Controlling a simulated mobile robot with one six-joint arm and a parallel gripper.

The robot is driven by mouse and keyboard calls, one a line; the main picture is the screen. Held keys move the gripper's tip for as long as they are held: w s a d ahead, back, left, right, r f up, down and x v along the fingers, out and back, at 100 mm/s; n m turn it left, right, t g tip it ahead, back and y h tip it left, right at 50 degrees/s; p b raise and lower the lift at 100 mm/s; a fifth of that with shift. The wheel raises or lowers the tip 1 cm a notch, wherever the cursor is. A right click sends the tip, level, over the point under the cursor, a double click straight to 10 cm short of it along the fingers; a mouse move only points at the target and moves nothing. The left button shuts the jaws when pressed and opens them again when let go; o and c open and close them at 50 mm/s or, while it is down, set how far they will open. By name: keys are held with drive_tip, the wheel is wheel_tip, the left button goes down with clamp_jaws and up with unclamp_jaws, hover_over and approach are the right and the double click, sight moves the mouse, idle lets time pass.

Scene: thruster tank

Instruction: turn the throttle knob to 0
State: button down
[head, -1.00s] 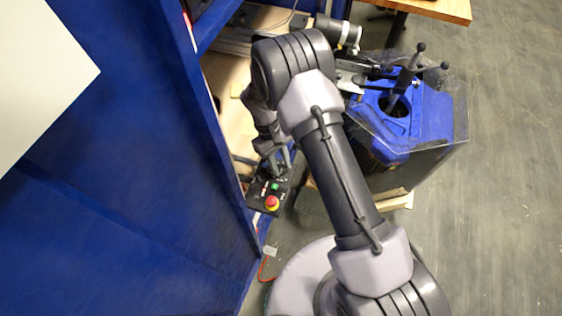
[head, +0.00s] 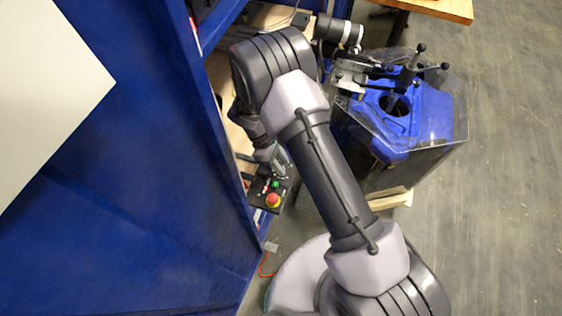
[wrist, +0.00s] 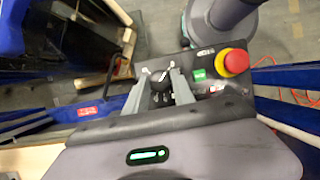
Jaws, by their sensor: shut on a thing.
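The throttle knob (wrist: 161,78) is a small dark knob on a black control box (wrist: 203,52), seen in the wrist view. My gripper (wrist: 163,78) reaches down to the box and its two grey fingers stand on either side of the knob, shut on it. The fingers hide part of the knob, and I cannot read its pointer or scale. In the head view the control box (head: 257,189) sits beside the blue frame, with my gripper (head: 280,172) at its upper end. The knob is hidden there.
A red mushroom button on a yellow collar (wrist: 234,62) and a green button (wrist: 198,74) sit right of the knob. A blue frame wall (head: 120,150) stands close at left. A blue tank with clear panels (head: 430,115) stands right of the arm. Open floor (head: 500,200) lies farther right.

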drive_tip(key=shift+s, duration=0.1)
idle(0.3)
drive_tip(key=c, duration=1.1)
unclamp_jaws()
drive_tip(key=shift+d, duration=0.1)
drive_tip(key=p+v, duration=0.2)
drive_tip(key=v, duration=0.5)
drive_tip(key=shift+r, duration=0.2)
